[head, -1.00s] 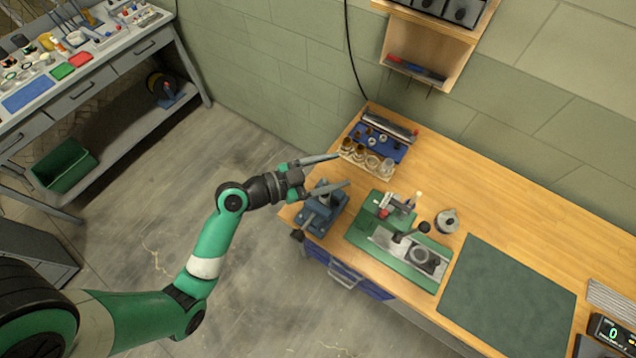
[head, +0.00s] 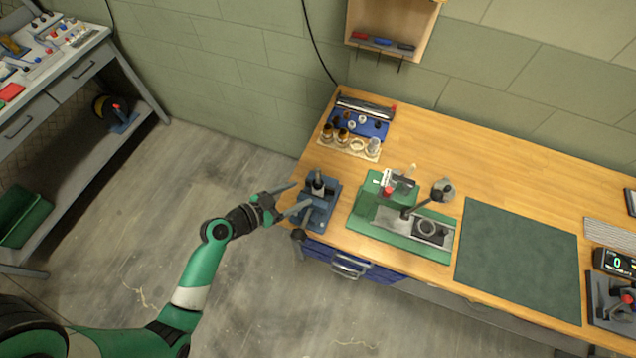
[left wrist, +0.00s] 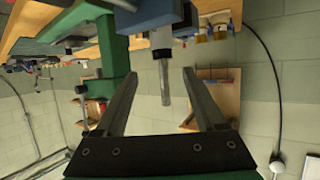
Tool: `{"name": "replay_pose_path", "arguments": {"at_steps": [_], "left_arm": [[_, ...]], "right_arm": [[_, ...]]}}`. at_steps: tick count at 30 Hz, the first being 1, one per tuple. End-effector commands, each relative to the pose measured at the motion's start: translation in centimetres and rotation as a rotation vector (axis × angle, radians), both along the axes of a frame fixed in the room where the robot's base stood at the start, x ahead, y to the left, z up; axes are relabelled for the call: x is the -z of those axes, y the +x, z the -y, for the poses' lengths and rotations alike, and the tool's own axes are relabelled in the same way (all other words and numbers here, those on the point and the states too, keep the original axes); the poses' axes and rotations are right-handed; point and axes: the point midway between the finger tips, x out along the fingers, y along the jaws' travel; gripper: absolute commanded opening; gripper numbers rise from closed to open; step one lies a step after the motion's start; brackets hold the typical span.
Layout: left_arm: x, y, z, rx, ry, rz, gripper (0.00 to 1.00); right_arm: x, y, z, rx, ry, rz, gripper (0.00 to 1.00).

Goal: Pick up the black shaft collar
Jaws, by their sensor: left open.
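The black shaft collar is too small to pick out for sure; small dark and pale round pieces lie in a blue tray (head: 372,130) at the bench's back left corner. My left gripper (head: 302,195) is open and empty beside the blue vise (head: 318,212), its fingertips over the vise's left side. In the left wrist view my left gripper (left wrist: 160,74) has its fingers spread, with a grey metal shaft (left wrist: 164,82) showing between them; I cannot tell how far beyond them it is. My right gripper is out of view.
Brass and clear cups stand in a pale holder (head: 357,147) before the blue tray. A green press (head: 400,230) stands right of the vise, then a dark green mat (head: 515,255). A grey side bench (head: 80,80) stands far left. Bare wood lies behind the press.

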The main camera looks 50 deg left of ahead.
Motion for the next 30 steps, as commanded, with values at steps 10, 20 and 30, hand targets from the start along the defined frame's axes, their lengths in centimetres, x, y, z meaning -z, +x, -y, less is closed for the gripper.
{"name": "replay_pose_path", "arguments": {"at_steps": [10, 20, 30], "left_arm": [[0.9, 2.4, 0.0, 0.001, 0.001, -0.001, 0.72], [2.6, 6.1, 0.1, -0.001, 0.001, -0.001, 0.72], [2.6, 6.0, 0.1, -0.002, 0.001, -0.001, 0.39]], "right_arm": [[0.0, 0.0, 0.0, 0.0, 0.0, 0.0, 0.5], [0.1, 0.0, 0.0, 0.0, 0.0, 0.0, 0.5], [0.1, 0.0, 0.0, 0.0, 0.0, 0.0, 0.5]]}}
